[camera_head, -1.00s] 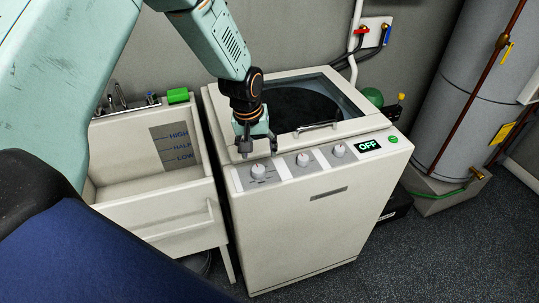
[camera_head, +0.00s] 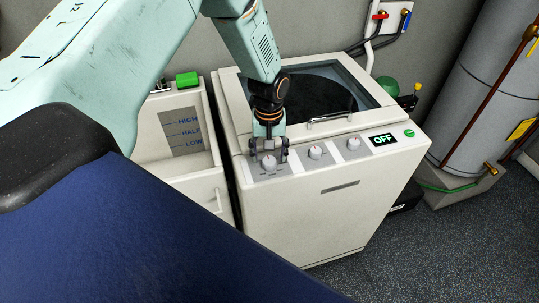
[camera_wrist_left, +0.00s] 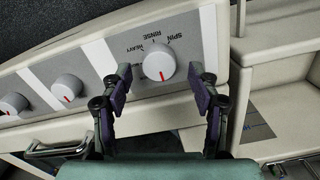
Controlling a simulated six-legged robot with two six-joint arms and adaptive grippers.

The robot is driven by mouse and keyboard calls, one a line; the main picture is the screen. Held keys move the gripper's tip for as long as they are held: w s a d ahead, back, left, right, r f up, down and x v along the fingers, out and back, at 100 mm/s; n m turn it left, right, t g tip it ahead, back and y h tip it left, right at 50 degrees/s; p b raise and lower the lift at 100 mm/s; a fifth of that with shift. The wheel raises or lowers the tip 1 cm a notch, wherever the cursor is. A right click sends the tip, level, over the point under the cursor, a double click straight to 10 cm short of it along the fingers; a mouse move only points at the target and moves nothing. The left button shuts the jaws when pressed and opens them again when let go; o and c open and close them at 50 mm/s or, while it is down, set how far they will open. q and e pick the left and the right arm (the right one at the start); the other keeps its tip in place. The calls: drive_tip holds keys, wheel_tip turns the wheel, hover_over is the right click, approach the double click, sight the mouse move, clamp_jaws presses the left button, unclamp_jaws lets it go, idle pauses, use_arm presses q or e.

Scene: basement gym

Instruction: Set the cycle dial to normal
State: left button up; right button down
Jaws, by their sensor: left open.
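The white washing machine (camera_head: 320,215) has several round dials on its sloped front panel. The cycle dial (camera_head: 269,161) is the leftmost in the head view. In the left wrist view the same dial (camera_wrist_left: 159,62) is a white knob with a red mark at its lower edge, pointing toward my gripper. SPIN, RINSE and HEAVY are readable beside it, upside down; a normal label cannot be made out. My left gripper (camera_head: 268,152) is open at this dial; in the wrist view its fingers (camera_wrist_left: 160,88) spread either side, apart from the knob. My right gripper is not in view.
Two more dials (camera_head: 315,152) (camera_head: 353,143) sit to the right, then a display reading OFF (camera_head: 383,140) and a green button (camera_head: 409,133). A glass lid (camera_head: 305,95) lies behind the panel. A utility sink (camera_head: 183,160) stands left; a grey tank (camera_head: 485,100) stands right.

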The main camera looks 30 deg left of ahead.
use_arm(q)
drive_tip(key=shift+f, duration=0.5)
drive_tip(key=shift+s+d+f, duration=0.2)
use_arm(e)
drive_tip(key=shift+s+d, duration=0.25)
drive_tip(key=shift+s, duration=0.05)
use_arm(q)
drive_tip(key=shift+w, duration=0.1)
drive_tip(key=shift+c, duration=0.4)
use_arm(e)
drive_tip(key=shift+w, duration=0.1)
use_arm(q)
drive_tip(key=shift+w+a+f, duration=0.1)
drive_tip(key=shift+a+f, duration=0.05)
drive_tip(key=shift+c, duration=1.3)
drive_tip(key=c, duration=0.8)
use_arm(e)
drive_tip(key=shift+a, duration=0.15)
use_arm(q)
drive_tip(key=shift+m, duration=0.3)
drive_tip(key=shift+c, duration=0.2)
